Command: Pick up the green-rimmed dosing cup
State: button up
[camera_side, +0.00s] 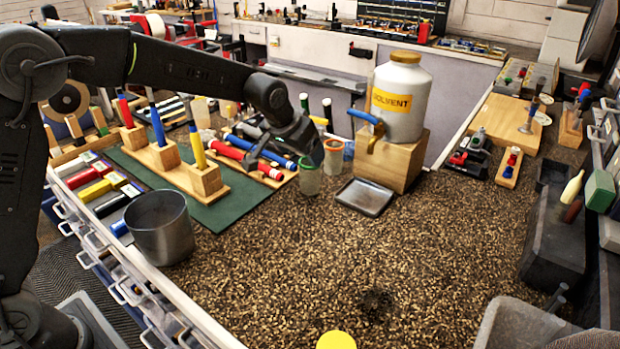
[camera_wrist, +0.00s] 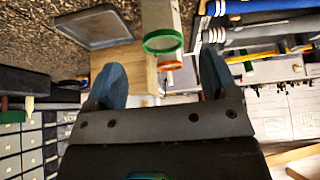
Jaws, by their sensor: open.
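The green-rimmed dosing cup (camera_side: 310,181) is clear and stands on the speckled worktop, just below my gripper (camera_side: 306,146) in the side view. In the wrist view its green rim (camera_wrist: 163,41) lies beyond my fingertips, across the gap between them. My gripper (camera_wrist: 163,75) is open there, with one dark blue finger on each side and nothing held. An orange-rimmed cup (camera_side: 333,160) stands close to the right of the green-rimmed one in the side view. Its orange rim (camera_wrist: 170,65) also shows in the wrist view, next to the green rim. The exact gap between fingers and cup is unclear.
A metal tray (camera_side: 364,197) lies right of the cups, before a solvent jug (camera_side: 400,98) on a wooden block (camera_side: 405,160). Coloured grips (camera_side: 247,160) lie close on the left. A metal pot (camera_side: 160,228) stands at front left.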

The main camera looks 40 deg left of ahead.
aim_at(310, 176)
jog(key=x, duration=0.8)
jog(key=shift+w+a, duration=0.15)
jog(key=shift+w, duration=0.2)
jog(key=shift+c, duration=0.3)
jog(key=c, duration=0.9)
